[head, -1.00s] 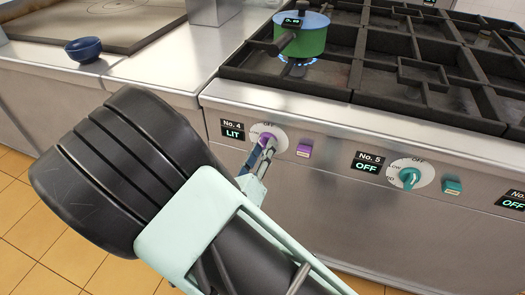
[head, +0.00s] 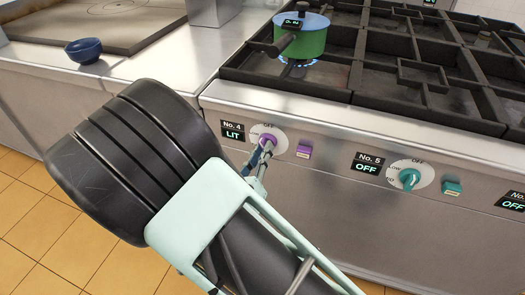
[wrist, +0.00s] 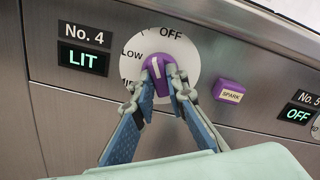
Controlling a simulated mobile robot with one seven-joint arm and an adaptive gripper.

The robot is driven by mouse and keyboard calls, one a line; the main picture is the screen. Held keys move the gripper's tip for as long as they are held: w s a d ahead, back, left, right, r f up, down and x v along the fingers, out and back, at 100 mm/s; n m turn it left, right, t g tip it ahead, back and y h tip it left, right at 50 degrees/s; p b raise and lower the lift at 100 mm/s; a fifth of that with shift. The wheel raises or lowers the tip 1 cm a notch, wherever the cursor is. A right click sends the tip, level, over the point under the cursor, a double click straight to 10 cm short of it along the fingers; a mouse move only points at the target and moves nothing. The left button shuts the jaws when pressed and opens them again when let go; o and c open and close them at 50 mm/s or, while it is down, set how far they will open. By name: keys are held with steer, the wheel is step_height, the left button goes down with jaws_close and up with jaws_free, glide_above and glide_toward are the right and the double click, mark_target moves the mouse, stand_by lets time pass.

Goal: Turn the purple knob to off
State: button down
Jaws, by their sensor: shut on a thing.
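The purple knob (wrist: 163,76) sits on a white dial marked OFF at the top and LOW to the left. Its white pointer line in the wrist view points up and slightly left, between LOW and OFF. The knob also shows in the head view (head: 268,140). My gripper (wrist: 160,98) is shut on the knob, one fingertip on each side. The No. 4 display (wrist: 83,58) beside it reads LIT. A blue flame (head: 297,60) burns under the green pot (head: 305,42).
A purple SPARK button (wrist: 229,91) is just right of the dial. A teal knob (head: 409,179) and teal button (head: 452,187) belong to No. 5, which reads OFF. A blue bowl (head: 84,50) stands on the counter at left.

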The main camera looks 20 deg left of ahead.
steer(key=m+b, duration=0.1)
steer(key=m, duration=0.5)
steer(key=shift+b, duration=0.3)
stand_by(0.4)
steer(key=c, duration=1.9)
jaws_free()
steer(key=shift+c, duration=0.2)
steer(key=shift+s, duration=0.1)
steer(key=s, duration=1.2)
steer(key=shift+a, duration=0.45)
steer(key=shift+w, duration=0.1)
